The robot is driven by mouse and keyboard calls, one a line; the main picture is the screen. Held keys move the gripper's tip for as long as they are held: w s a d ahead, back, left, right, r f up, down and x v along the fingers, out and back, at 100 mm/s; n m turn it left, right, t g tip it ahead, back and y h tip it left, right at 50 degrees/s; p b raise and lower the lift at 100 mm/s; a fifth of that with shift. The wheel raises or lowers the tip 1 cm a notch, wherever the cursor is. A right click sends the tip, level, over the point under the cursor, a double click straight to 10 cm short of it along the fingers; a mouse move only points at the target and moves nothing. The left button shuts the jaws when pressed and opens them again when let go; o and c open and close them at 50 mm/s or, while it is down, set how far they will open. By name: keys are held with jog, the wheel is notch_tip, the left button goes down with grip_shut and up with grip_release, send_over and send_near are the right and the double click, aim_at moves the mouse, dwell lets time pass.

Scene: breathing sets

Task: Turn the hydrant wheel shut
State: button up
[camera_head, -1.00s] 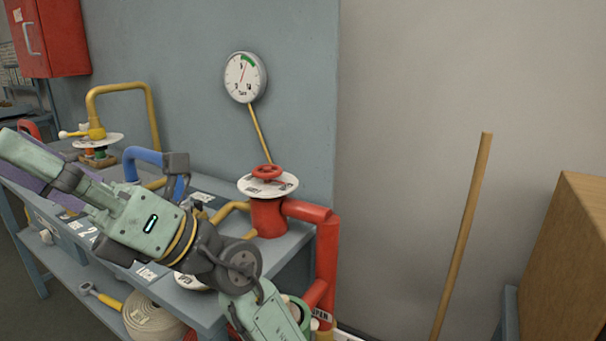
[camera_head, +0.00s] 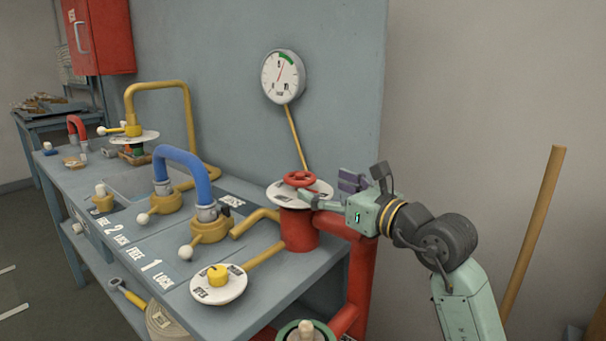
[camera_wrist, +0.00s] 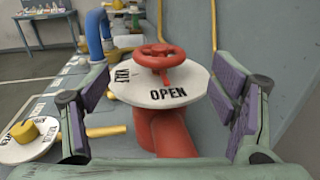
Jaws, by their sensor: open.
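The small red hydrant wheel (camera_head: 299,179) sits on top of a white round label plate (camera_head: 289,199) on a thick red standpipe (camera_head: 298,232) at the right end of the bench. In the wrist view the wheel (camera_wrist: 159,56) shows above the plate (camera_wrist: 160,92), where "OPEN" is printed and a second word at its left is partly readable. My gripper (camera_head: 330,190) is to the right of the wheel in the head view. In the wrist view its purple-padded fingers (camera_wrist: 162,105) are spread wide on either side of the plate, with nothing between the pads touching the wheel that I can see.
A dial gauge (camera_head: 284,77) hangs on the wall behind the wheel. A blue hose bend (camera_head: 184,158), a yellow knob on a white disc (camera_head: 218,276) and a yellow pipe (camera_head: 190,115) stand left on the bench (camera_head: 130,245). A wooden pole (camera_head: 533,230) leans at the right.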

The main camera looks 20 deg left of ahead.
aim_at(290, 171)
jog(key=p+x, duration=0.2)
jog(key=x, duration=0.6)
jog(key=c, duration=1.2)
